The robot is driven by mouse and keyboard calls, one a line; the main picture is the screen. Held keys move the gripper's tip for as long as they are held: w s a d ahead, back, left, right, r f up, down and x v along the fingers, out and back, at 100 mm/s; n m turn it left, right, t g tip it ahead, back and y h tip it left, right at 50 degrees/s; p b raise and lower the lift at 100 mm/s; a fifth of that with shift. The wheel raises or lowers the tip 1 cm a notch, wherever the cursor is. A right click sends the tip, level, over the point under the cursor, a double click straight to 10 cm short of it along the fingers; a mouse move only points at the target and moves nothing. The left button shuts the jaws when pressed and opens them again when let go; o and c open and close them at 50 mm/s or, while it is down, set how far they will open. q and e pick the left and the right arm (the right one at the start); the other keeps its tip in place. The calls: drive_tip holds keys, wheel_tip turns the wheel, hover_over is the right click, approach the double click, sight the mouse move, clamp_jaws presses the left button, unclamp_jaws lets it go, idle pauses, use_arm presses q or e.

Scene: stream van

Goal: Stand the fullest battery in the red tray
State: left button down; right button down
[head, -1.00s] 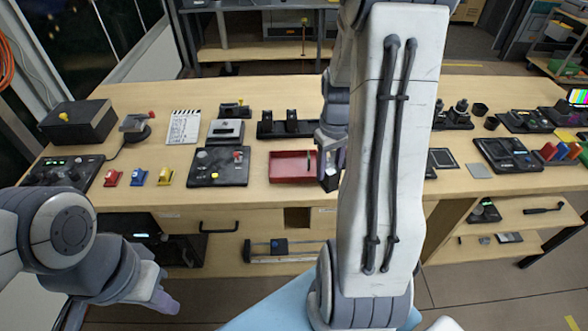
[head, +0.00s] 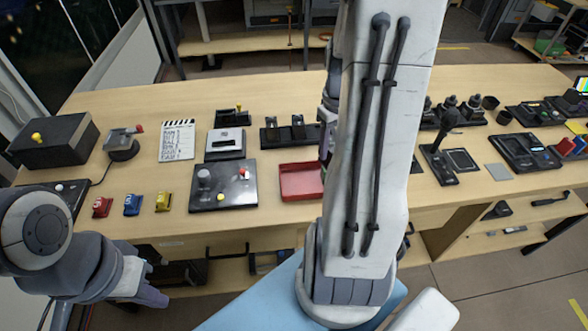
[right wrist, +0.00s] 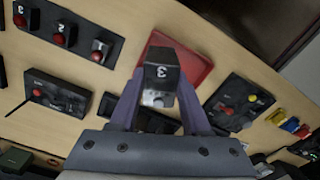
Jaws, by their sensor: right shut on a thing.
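The red tray (head: 297,182) lies near the bench's front edge, partly hidden by my right arm in the head view. It also shows at the top of the right wrist view (right wrist: 200,62). My right gripper (right wrist: 155,95) is shut on a black battery (right wrist: 160,75) marked 3, with a pale lower end. The battery overlaps the tray in that view; I cannot tell whether it touches it. In the head view my arm hides most of this gripper and the battery. My left gripper (head: 150,296) hangs in front of the bench at lower left, its jaws unclear.
A control panel (head: 223,186) stands left of the tray, and a black rack (head: 290,134) behind it. A row of numbered black units with red tops (right wrist: 62,34) is at the wrist view's upper left. Red, blue and yellow switches (head: 132,204) line the front left.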

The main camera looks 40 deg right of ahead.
drive_tip(key=w+a+f+p, duration=0.1)
drive_tip(key=w+a+f, duration=0.1)
drive_tip(key=f, duration=0.1)
drive_tip(key=w+a+f, duration=0.2)
drive_tip(key=w+f, duration=0.1)
drive_tip(key=w+a+f+p, duration=0.1)
drive_tip(key=w+a+f, duration=0.1)
drive_tip(key=f, duration=0.1)
drive_tip(key=shift+w+a+f+p, duration=0.2)
drive_tip(key=shift+w+a+p, duration=0.05)
drive_tip(key=shift+p, duration=0.1)
drive_tip(key=shift+f, duration=0.25)
drive_tip(key=shift+f, duration=0.2)
drive_tip(key=shift+c, duration=1.8)
unclamp_jaws()
